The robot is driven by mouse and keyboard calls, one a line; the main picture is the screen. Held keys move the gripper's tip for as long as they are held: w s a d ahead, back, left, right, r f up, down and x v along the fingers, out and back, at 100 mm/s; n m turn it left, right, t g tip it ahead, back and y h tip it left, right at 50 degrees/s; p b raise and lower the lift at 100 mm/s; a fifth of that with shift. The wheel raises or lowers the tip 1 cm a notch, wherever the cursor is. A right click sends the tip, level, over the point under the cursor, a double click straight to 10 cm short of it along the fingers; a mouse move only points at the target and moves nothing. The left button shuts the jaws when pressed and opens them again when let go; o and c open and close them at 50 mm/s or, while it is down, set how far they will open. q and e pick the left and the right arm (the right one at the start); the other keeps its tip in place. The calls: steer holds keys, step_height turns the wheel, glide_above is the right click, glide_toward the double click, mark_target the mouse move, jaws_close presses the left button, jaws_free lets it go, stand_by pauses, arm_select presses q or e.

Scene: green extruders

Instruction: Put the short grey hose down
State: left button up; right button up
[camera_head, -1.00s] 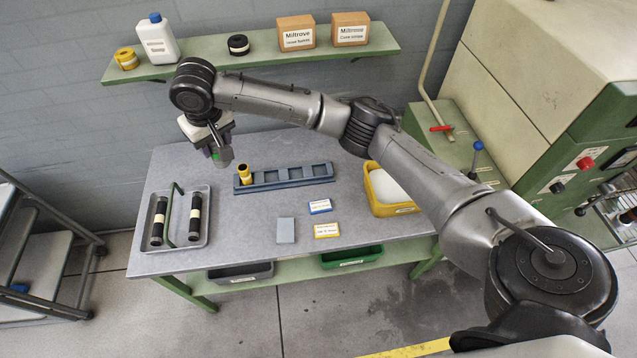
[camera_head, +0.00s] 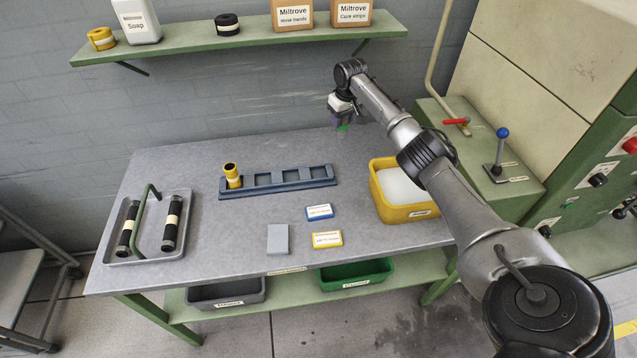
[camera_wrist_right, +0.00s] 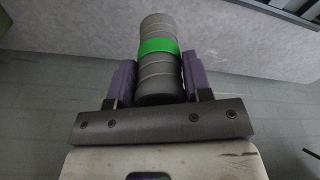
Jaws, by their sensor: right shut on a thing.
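The short grey hose (camera_wrist_right: 158,75) is a ribbed grey cylinder with a green band, seen in the right wrist view. My right gripper (camera_wrist_right: 155,82) is shut on it, with a purple finger on each side. In the head view my right gripper (camera_head: 342,122) is above the back of the grey table (camera_head: 200,262), right of the blue slotted rack. A bit of green shows below the fingers there; most of the hose is hidden. My left gripper is in neither view.
The blue rack (camera_head: 290,182) holds a yellow-banded piece (camera_head: 232,175) at its left end; its other slots look empty. A grey tray (camera_head: 150,258) with two black hoses is at left. A yellow bin (camera_head: 398,212) is at right. Small boxes lie in front; a shelf (camera_head: 250,39) is above.

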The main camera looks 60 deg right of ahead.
steer(key=shift+w+a+f+b, duration=0.25)
steer(key=shift+w+a+f, duration=0.3)
steer(key=shift+a+f, duration=1.25)
steer(key=shift+w+a+f+b, duration=0.4)
steer(key=shift+a+f, duration=0.9)
steer(key=shift+f, duration=1.05)
steer(key=shift+w+a+f+b, duration=0.15)
steer(key=shift+w+a+f, duration=0.5)
steer(key=shift+a+f, duration=1.15)
steer(key=shift+d+f, duration=0.2)
steer(key=shift+d, duration=0.1)
steer(key=shift+f, duration=0.2)
steer(key=o, duration=1)
steer(key=shift+c, duration=0.2)
